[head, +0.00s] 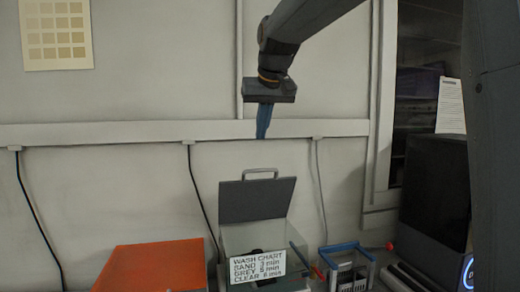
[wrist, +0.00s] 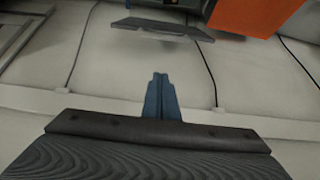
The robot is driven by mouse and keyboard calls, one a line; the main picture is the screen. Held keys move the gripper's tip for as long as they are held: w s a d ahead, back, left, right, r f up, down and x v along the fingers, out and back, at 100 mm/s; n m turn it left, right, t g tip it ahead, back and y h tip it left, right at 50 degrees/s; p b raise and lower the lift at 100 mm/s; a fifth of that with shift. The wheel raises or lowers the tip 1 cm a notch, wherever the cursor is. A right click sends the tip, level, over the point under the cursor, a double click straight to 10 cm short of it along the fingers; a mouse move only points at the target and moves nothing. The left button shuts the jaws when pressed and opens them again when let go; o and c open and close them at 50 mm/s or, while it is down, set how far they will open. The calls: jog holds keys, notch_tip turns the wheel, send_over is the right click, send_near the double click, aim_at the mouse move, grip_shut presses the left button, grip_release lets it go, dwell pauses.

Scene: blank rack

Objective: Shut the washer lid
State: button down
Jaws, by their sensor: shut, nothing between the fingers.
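The washer (head: 290,236) is a clear-walled box at the lower middle of the head view, with a white wash chart sign (head: 258,269) at its front. Its grey lid (head: 256,200) stands raised at the back, with a light handle (head: 260,172) on its upper edge. The lid also shows near the top of the wrist view (wrist: 160,27), seen nearly edge-on. My gripper (head: 263,134) points down above the lid and is apart from it. Its blue fingers (wrist: 161,84) are together with nothing between them. The inside of the washer is mostly hidden by the sign.
An orange box (head: 155,268) stands left of the washer. A blue-handled rack (head: 346,262) stands close on its right, and a dark machine (head: 434,210) is farther right. Cables (head: 200,190) hang on the wall behind. The space around my gripper looks clear.

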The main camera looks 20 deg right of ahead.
jog(key=w+f+p, duration=0.1)
jog(key=f, duration=0.1)
jog(key=w+f+p, duration=0.1)
jog(key=f, duration=0.2)
jog(key=w+f+p, duration=0.1)
jog(key=f, duration=0.2)
jog(key=shift+f+p, duration=0.15)
jog(key=shift+p, duration=0.15)
jog(key=shift+s+f+p, duration=0.3)
jog(key=shift+s+f, duration=0.1)
jog(key=shift+s, duration=0.35)
jog(key=shift+f, duration=0.1)
